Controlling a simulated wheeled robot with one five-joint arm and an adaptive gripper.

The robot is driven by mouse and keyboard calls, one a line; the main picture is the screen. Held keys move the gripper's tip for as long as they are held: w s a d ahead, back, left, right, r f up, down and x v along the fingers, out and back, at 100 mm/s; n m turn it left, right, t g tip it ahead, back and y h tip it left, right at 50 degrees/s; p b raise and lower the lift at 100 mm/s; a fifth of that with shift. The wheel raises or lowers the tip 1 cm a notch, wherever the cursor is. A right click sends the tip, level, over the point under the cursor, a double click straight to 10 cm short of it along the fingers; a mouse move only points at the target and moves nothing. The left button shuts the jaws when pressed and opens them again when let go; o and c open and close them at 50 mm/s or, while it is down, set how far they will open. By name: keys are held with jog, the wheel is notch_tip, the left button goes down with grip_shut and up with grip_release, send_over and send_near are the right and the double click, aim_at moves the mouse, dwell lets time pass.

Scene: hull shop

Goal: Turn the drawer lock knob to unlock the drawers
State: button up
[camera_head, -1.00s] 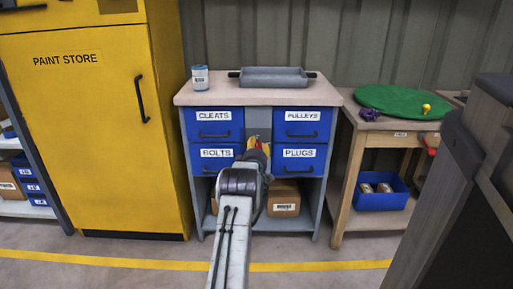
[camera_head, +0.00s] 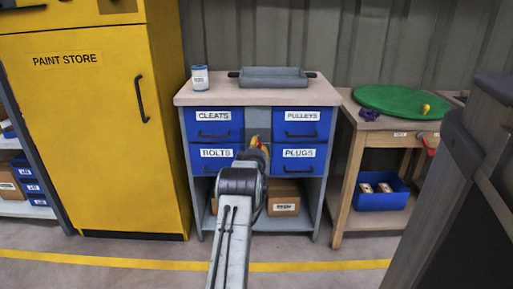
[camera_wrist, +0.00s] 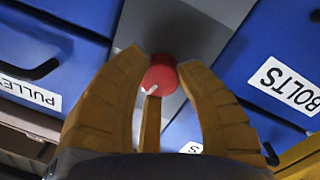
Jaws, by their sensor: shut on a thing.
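The drawer lock knob (camera_wrist: 160,76) is a round red knob with a white mark, on the grey strip between the blue drawers. In the wrist view my gripper (camera_wrist: 160,62) has its yellow-brown fingers closed around the knob, with the third finger below it. In the head view my gripper (camera_head: 256,147) reaches the middle of the drawer cabinet and mostly hides the knob. The drawers read CLEATS (camera_head: 214,131), PULLEYS (camera_head: 302,131), BOLTS (camera_head: 210,164) and PLUGS (camera_head: 300,168). All four drawer fronts look shut.
A paint can (camera_head: 200,78) and a grey tray (camera_head: 272,77) stand on the cabinet top. A yellow paint store cabinet (camera_head: 95,190) is at left. A wooden bench (camera_head: 347,190) with a green round mat (camera_head: 385,98) is at right. A dark structure (camera_head: 450,200) fills the near right.

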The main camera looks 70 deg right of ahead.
jog(key=shift+w+r+m, duration=0.1)
jog(key=shift+r+m, duration=0.1)
jog(key=shift+m, duration=1.8)
jog(key=o, duration=1.2)
jog(key=shift+f, duration=0.1)
jog(key=shift+a, duration=0.1)
jog(key=v, duration=1.1)
jog(key=shift+a, duration=0.35)
jog(key=shift+o, duration=0.2)
